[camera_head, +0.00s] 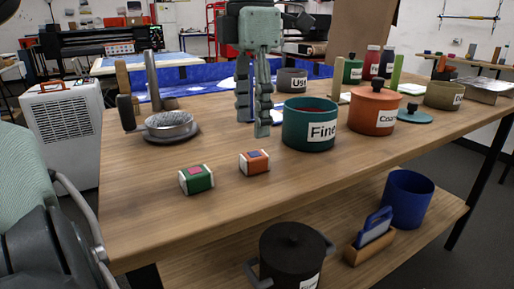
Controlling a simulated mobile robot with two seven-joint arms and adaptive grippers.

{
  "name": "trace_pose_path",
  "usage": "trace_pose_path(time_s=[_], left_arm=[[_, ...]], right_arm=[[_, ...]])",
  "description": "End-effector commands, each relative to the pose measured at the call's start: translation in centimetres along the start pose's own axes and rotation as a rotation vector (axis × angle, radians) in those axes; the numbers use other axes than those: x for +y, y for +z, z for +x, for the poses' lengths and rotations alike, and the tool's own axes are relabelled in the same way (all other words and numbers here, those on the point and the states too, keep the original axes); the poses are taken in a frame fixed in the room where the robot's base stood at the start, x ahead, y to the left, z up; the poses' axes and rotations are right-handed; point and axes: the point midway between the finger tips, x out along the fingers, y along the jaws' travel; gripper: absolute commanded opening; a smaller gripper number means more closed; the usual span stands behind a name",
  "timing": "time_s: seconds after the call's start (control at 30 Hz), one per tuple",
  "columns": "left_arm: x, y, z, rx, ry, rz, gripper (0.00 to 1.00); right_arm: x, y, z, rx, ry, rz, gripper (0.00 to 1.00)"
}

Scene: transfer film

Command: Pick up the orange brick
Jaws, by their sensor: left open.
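The orange brick (254,162) lies on the wooden table (350,165) near its front edge, with white sides and a small dark patch on top. My left gripper (253,128) hangs with its fingers pointing down, just above the brick in the picture. Its fingers are apart with nothing between them. It does not touch the brick, as a gap shows between the fingertips and the brick. My right gripper is not in view.
A green brick (196,179) lies to the left. A teal pot labelled "Fine" (309,125) stands close on the right, with an orange lidded pot (374,110) beyond it. The front table strip is clear.

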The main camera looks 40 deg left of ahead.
Motion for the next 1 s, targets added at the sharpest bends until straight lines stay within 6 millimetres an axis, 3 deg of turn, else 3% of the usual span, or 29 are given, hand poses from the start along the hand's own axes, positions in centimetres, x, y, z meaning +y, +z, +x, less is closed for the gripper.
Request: trace_pose_path(time_s=[0.17,0.5,0.7,0.97,1.0], left_arm=[[0.0,-0.1,0.8,0.003,-0.001,0.002,0.53],[0.0,0.2,5.1,0.004,-0.003,0.002,0.53],[0.1,0.3,7.5,0.001,-0.001,0.0,0.53],[0.1,0.3,7.8,0.0,0.0,-0.001,0.53],[0.1,0.3,7.8,0.0,0.0,-0.001,0.5]], right_arm=[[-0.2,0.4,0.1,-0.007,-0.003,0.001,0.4],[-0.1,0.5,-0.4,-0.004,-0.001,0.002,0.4],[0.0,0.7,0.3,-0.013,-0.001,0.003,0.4],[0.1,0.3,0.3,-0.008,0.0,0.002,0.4],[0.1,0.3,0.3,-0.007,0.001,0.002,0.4]])
